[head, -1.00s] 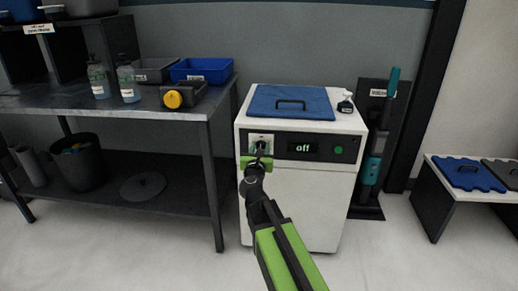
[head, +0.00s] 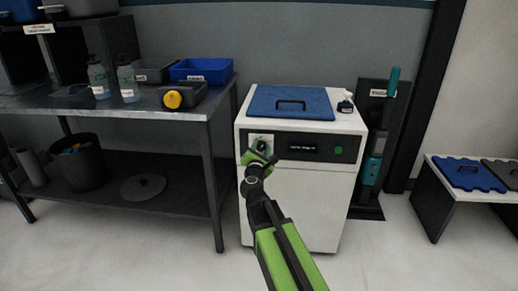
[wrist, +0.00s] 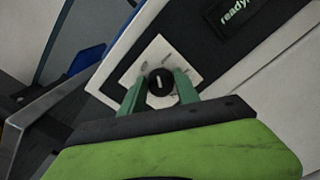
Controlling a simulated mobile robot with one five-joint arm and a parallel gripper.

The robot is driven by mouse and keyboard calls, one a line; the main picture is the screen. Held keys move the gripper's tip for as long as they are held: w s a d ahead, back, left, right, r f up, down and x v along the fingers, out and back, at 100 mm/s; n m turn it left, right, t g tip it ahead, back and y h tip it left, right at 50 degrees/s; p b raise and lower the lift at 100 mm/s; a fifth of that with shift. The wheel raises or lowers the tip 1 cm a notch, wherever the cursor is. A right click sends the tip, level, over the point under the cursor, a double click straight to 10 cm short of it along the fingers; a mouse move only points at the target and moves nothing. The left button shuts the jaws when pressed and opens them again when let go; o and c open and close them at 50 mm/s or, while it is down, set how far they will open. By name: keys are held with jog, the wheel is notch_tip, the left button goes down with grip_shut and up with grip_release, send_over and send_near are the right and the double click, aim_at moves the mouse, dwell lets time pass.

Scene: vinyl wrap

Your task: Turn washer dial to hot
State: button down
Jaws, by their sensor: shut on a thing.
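The washer (head: 300,195) is a white cabinet with a dark control strip and a blue lid (head: 292,102). Its black dial (wrist: 160,84) sits on a white plate (wrist: 144,66) with small markings too small to read. My gripper (wrist: 159,90) has its two green fingers closed on the dial, one on each side; the wrist view is tilted. In the head view my gripper (head: 259,155) covers most of the dial. The display (head: 302,148) shows small text; in the wrist view it (wrist: 238,14) starts with "ready".
A green button (head: 338,150) is right of the display. A metal bench (head: 140,108) with bins and bottles stands at left. The floor in front at right is clear.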

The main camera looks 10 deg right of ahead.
jog(key=m, duration=0.4)
jog(key=shift+a, duration=0.15)
jog(key=m, duration=0.4)
jog(key=shift+f, duration=0.15)
jog(key=m, duration=0.4)
jog(key=shift+w+m, duration=0.1)
jog(key=shift+m, duration=0.2)
jog(key=m, duration=0.3)
jog(key=shift+f+m, duration=0.15)
jog(key=shift+m, duration=0.15)
jog(key=m, duration=0.6)
jog(key=shift+b, duration=0.3)
jog(key=m, duration=0.6)
jog(key=shift+a+f+m, duration=0.1)
jog(key=shift+a+m, duration=0.05)
jog(key=shift+m, duration=0.15)
jog(key=c, duration=0.9)
grip_release()
jog(key=shift+m, duration=0.3)
